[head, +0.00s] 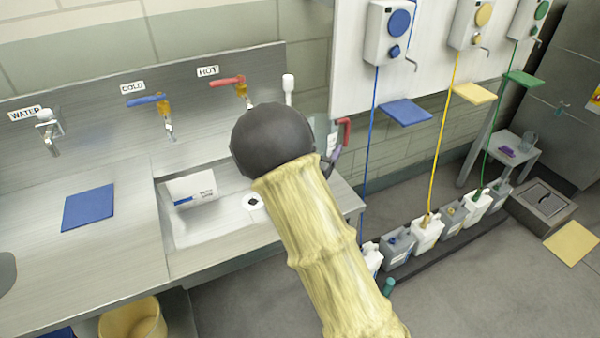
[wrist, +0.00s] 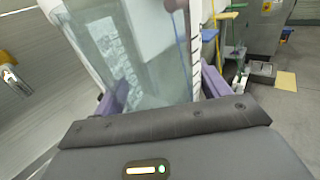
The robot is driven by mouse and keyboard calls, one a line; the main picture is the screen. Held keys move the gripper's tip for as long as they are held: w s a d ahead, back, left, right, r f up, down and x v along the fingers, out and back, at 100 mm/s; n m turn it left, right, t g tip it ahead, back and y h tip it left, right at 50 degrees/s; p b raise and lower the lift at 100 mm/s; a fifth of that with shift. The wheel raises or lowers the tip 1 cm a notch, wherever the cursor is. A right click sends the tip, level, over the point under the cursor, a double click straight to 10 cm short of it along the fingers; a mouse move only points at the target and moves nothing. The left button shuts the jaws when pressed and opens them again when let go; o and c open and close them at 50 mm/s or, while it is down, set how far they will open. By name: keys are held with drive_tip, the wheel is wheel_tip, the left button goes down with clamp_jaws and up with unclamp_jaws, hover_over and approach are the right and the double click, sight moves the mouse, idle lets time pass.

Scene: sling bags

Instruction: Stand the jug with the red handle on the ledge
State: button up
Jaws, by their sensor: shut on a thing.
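The clear jug (head: 322,130) shows partly behind my arm's dark wrist in the head view, with its red handle (head: 344,132) on the right side. The wrist view shows the transparent jug (wrist: 150,55) large and tilted in the picture, between the purple fingers of my gripper (wrist: 164,88). My gripper is shut on the jug's body. The jug appears near the right end of the sink. I cannot tell which surface is the ledge.
Taps line the back, the hot tap (head: 228,82) nearest. Blue (head: 405,112), yellow (head: 473,93) and green (head: 522,78) plates jut out under the dispensers. Several canisters (head: 428,234) stand on the floor.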

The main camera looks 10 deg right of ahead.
drive_tip(key=shift+f, duration=0.1)
drive_tip(key=shift+f, duration=3.1)
drive_tip(key=shift+f, duration=0.1)
drive_tip(key=shift+f+p, duration=0.35)
drive_tip(key=shift+f, duration=1.45)
